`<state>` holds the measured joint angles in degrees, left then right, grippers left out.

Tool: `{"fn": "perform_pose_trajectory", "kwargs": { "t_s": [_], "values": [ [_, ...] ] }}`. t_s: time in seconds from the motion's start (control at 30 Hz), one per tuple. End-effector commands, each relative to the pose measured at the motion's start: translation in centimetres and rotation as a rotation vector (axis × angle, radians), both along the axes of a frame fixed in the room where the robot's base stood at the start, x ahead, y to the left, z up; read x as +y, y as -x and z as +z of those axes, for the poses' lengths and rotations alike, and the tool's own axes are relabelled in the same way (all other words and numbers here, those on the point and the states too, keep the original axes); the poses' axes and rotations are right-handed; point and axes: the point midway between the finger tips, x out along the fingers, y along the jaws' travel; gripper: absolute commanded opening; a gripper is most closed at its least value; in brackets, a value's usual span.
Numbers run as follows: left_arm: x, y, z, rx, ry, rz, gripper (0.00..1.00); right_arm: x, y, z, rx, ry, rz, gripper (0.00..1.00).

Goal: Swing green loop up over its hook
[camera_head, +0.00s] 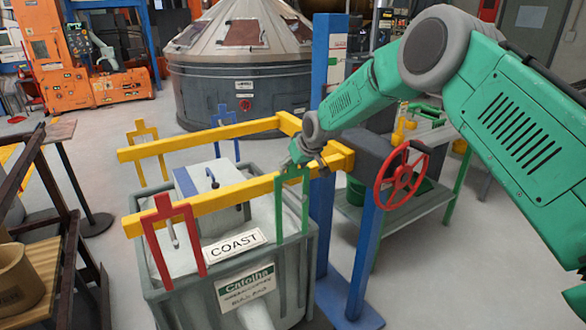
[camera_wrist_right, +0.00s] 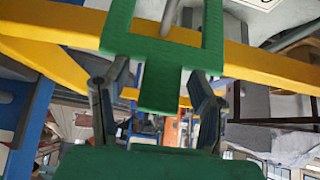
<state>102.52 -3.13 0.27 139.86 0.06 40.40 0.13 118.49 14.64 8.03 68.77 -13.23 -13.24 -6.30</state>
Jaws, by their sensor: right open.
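The green loop (camera_head: 306,205) is a flat frame at the right part of the near yellow beam, above the grey bin. It also shows in the right wrist view (camera_wrist_right: 155,48), in front of the yellow beam, with its short tab (camera_wrist_right: 158,92) between my fingers. My right gripper (camera_head: 303,160) is at the top of the loop. In the wrist view its two fingers (camera_wrist_right: 157,88) stand apart on either side of the tab, with gaps visible lower down. The hook for the loop cannot be made out clearly. My left gripper is not in view.
A red loop (camera_head: 159,216) hangs at the near beam's left end. A blue upright (camera_head: 328,70) stands behind my gripper. A red handwheel (camera_head: 379,182) is close on the right. The grey bin (camera_head: 293,270) is below, and the yellow frame (camera_head: 205,133) limits room on the left.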

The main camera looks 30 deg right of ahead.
Motion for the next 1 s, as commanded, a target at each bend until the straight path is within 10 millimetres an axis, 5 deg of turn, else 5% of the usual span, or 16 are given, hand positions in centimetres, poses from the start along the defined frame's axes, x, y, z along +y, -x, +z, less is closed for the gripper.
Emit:
{"fn": "perform_pose_trajectory", "kwargs": {
  "t_s": [0.27,0.7,1.0],
  "values": [
    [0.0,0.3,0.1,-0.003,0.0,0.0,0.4,0.0,0.6,0.5,0.003,0.0,0.001,0.52],
    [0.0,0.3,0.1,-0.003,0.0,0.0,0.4,-0.5,5.5,7.2,0.003,-0.001,0.001,0.52],
    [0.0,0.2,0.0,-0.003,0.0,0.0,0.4,-0.7,7.0,9.1,0.005,0.0,0.001,0.52]
  ]
}}
